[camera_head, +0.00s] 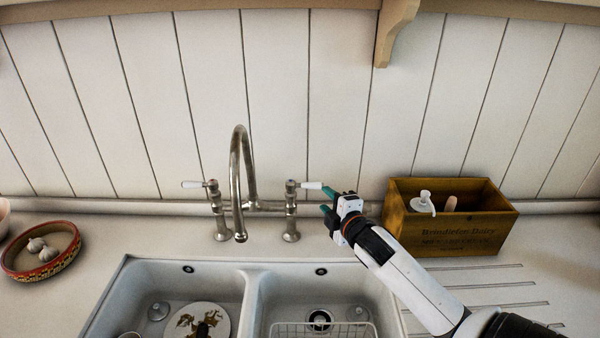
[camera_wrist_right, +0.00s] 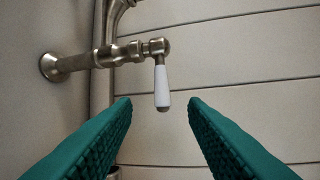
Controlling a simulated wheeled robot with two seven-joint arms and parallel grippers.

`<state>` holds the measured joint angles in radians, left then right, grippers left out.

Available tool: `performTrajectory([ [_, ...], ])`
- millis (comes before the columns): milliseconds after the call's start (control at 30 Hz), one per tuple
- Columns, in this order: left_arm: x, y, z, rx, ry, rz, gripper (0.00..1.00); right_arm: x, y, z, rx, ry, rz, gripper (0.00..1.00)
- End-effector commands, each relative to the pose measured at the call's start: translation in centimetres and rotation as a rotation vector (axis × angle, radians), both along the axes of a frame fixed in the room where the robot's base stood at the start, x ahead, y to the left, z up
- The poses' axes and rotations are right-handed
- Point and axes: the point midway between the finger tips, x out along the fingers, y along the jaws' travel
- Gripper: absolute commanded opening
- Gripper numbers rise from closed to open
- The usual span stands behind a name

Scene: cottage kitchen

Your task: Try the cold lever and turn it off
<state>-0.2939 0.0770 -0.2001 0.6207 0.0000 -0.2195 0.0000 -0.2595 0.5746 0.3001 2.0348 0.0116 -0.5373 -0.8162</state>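The bridge faucet (camera_head: 236,165) stands behind the sink, with a tall curved spout and a white-handled lever at each side. The right lever (camera_head: 311,185) points out to the right, and the left lever (camera_head: 192,184) points out to the left. No hot or cold marking is readable. My right gripper (camera_head: 328,198) is at the tip of the right lever. In the right wrist view its green fingers (camera_wrist_right: 160,103) are apart, with the lever's white handle (camera_wrist_right: 161,88) between their tips and not visibly touching either. No running water shows. My left gripper is out of view.
A double sink (camera_head: 252,268) lies in front, with a dirty plate (camera_head: 203,321) in the left basin and a wire rack (camera_head: 325,328) in the right. A wooden box (camera_head: 458,240) with a pump bottle (camera_head: 424,203) stands right of my gripper. A garlic bowl (camera_head: 67,257) sits far left.

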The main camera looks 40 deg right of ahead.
Motion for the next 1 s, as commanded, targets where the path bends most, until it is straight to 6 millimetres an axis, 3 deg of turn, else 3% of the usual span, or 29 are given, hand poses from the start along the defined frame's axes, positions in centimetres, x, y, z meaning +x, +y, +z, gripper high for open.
performTrajectory([
  [233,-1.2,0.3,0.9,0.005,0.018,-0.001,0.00,3.3,-1.0,-0.2,0.002,-0.002,-0.002,0.40],
  [600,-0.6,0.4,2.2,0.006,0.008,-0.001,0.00,9.7,-2.9,-1.4,0.001,-0.001,0.000,0.40],
  [1000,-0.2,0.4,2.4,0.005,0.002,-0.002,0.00,11.2,-3.3,-1.9,0.000,0.000,0.001,0.40],
])
